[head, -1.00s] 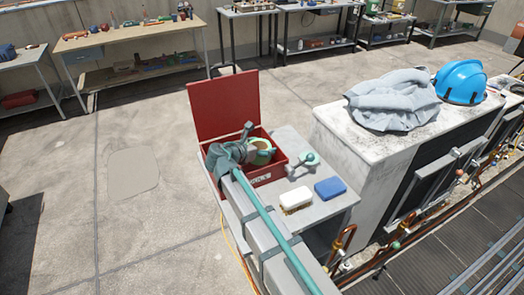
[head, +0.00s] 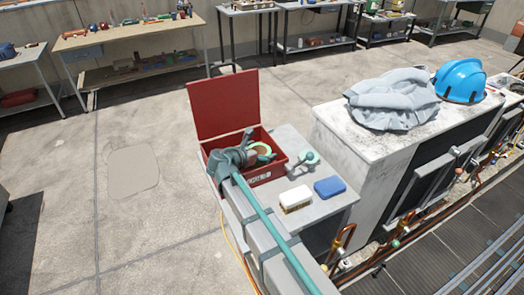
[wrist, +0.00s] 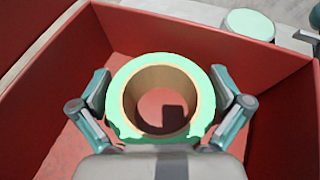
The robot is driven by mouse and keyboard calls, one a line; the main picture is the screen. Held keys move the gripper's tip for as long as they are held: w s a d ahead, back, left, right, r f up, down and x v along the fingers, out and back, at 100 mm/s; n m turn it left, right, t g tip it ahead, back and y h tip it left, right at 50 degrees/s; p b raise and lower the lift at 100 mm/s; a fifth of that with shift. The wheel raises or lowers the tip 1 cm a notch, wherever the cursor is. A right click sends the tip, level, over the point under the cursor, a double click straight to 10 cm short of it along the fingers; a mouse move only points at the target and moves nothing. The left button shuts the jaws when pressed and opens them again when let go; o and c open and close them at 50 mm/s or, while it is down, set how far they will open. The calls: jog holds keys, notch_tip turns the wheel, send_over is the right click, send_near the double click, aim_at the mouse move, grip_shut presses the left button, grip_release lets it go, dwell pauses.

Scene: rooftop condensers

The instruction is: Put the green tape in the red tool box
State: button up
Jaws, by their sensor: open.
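The red tool box (head: 225,107) stands on a grey table with its lid up. The green tape (wrist: 160,62), a pale green roll with a tan core, is inside the box; the red floor shows through its hole. It also shows in the head view (head: 265,150), partly hidden by my gripper. My gripper (wrist: 160,97) is inside the box with its fingers apart, one on each side of the tape. The fingers are close to the roll; whether they touch it is hard to tell. Whether the roll rests fully on the floor is unclear.
Right of the box on the table are a grey and green item (head: 307,158), a white-topped brush (head: 295,198) and a blue block (head: 329,187). A condenser unit (head: 340,143) with a grey cloth (head: 393,102) and blue helmet (head: 461,82) stands close on the right.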

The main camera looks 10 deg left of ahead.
jog(key=shift+r, duration=0.15)
jog(key=b+v, duration=0.1)
jog(key=v, duration=0.6)
jog(key=shift+s+r+b, duration=0.1)
jog(key=shift+s+b, duration=0.15)
jog(key=shift+b, duration=0.05)
